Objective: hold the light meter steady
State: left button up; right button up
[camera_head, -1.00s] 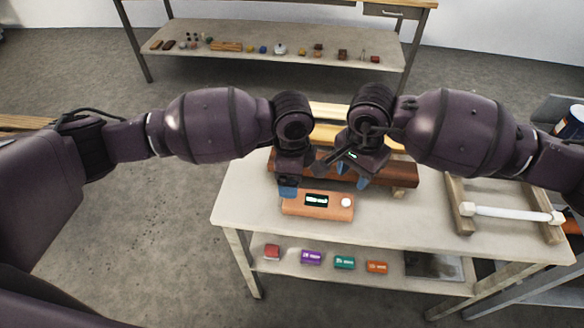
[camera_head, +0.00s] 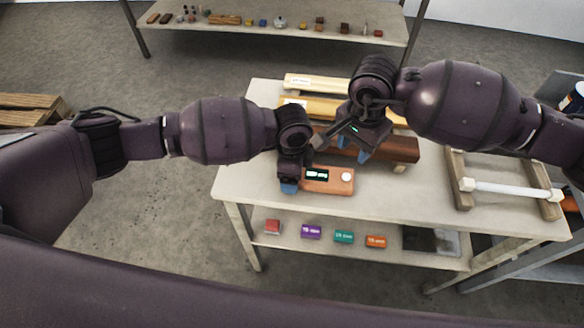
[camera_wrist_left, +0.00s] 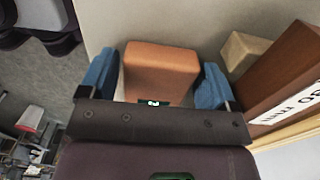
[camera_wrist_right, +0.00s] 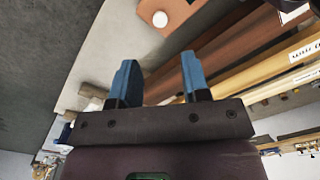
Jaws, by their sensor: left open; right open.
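The light meter (camera_head: 340,182) is an orange-brown box with a dark lit display and a white round dome, lying on the table. My left gripper (camera_head: 290,187) is open at its left end. In the left wrist view, the blue fingers of my left gripper (camera_wrist_left: 157,75) stand on either side of the light meter (camera_wrist_left: 160,68), with small gaps showing. My right gripper (camera_head: 352,150) is open and empty behind the meter, near the brown bar. In the right wrist view, nothing is between its fingers (camera_wrist_right: 158,82), and part of the meter (camera_wrist_right: 175,12) shows above.
A dark brown bar (camera_head: 400,149) and pale yellow labelled bars (camera_head: 310,82) lie behind the meter. A wooden frame with a white roller (camera_head: 508,190) stands at the right. Several small coloured blocks (camera_head: 344,237) sit on the lower shelf. The table front right of the meter is clear.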

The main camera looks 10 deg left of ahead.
pick_arm(q)
jog(key=shift+c, duration=0.5)
jog(key=c, duration=0.7)
pick_arm(e)
grip_shut()
dwell(0.6)
